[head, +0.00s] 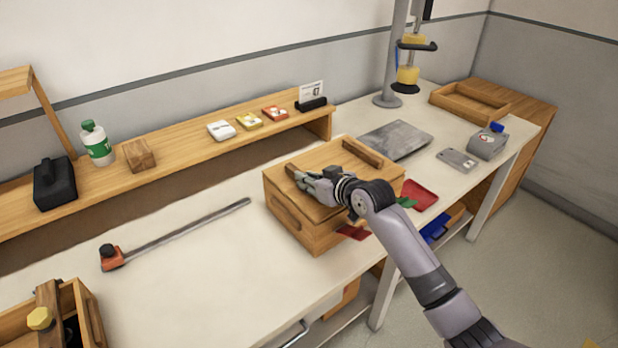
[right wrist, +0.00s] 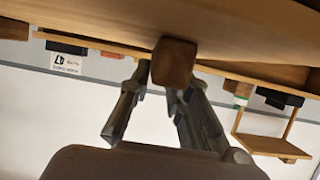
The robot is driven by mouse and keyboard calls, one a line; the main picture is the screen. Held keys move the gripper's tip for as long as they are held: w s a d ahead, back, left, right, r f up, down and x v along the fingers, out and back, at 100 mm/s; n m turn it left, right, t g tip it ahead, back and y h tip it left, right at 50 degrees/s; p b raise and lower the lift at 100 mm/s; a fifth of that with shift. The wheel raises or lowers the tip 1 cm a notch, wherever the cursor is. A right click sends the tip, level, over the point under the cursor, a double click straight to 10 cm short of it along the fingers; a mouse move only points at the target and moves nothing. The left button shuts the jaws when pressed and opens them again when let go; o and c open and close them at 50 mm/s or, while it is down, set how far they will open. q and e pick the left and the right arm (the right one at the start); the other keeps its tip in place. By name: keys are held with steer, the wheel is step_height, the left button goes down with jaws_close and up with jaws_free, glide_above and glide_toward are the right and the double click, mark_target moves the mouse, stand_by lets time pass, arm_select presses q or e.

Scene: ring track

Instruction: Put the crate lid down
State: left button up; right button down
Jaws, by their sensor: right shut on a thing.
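The wooden crate (head: 312,236) stands on the white bench in the middle of the head view. The flat crate lid (head: 337,163) lies over its top, roughly in line with its walls; I cannot tell whether it touches all round. My right gripper (head: 303,179) is at the lid's left side, shut on the wooden bar there. In the right wrist view, the bar's end (right wrist: 174,62) sits between the fingers of my right gripper (right wrist: 163,80), with the lid board (right wrist: 100,22) above. A second bar (head: 362,152) runs along the lid's far right side. My left gripper is not in view.
A long bar clamp (head: 180,234) lies to the left. An open wooden box (head: 90,312) stands front left. The bench left of the crate is mostly clear.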

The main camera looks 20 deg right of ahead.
steer(key=shift+r, duration=0.1)
steer(key=shift+f, duration=0.25)
steer(key=c, duration=1.5)
jaws_free()
steer(key=shift+s+r, duration=0.15)
steer(key=shift+r, duration=0.15)
steer(key=b+v, duration=0.1)
steer(key=v, duration=1)
steer(key=shift+s+r, duration=0.1)
steer(key=shift+s, duration=0.25)
